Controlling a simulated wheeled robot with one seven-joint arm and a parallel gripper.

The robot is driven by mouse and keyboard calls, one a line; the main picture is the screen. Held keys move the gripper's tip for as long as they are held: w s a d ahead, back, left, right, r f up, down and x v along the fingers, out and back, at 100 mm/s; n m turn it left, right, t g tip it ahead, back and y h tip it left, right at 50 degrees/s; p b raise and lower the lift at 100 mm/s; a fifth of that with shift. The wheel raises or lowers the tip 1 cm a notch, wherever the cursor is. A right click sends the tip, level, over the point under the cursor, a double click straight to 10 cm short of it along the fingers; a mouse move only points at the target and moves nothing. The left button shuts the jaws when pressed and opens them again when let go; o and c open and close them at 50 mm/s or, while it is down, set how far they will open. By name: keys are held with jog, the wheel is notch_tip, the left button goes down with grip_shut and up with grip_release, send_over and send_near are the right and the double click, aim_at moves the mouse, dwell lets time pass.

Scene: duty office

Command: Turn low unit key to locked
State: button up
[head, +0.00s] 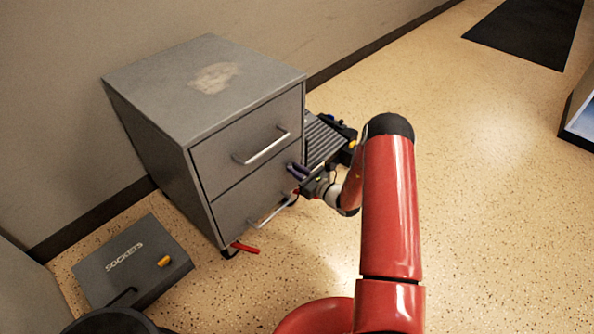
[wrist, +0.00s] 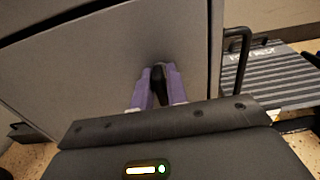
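The low unit (head: 215,95) is a grey two-drawer cabinet against the wall, with both drawers shut. My gripper (head: 298,172) is at the right side of its front, between the two drawer handles in height. In the wrist view the purple fingers of my gripper (wrist: 158,80) point at the grey drawer front (wrist: 110,60). A small dark key (wrist: 158,76) shows between the fingers, which appear closed on it. The lock face and the key's exact angle are hidden by the fingers.
A ribbed grey footrest (wrist: 275,80) lies right of the cabinet, also in the head view (head: 322,140). A grey case marked SOCKETS (head: 125,275) lies on the floor to the left. A red lever (head: 245,247) sticks out at the cabinet's foot. Open floor lies to the right.

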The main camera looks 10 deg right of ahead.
grip_shut()
jog(key=m, duration=0.4)
jog(key=shift+d+m+p, duration=0.15)
jog(key=shift+m+p, duration=0.15)
jog(key=shift+m, duration=0.1)
jog(key=m+p, duration=0.1)
jog(key=m, duration=0.3)
jog(key=m+p, duration=0.1)
jog(key=m, duration=0.4)
jog(key=shift+w, duration=0.1)
jog(key=shift+f+m+p, duration=0.2)
jog(key=shift+m+p, duration=0.5)
jog(key=shift+m, duration=1.3)
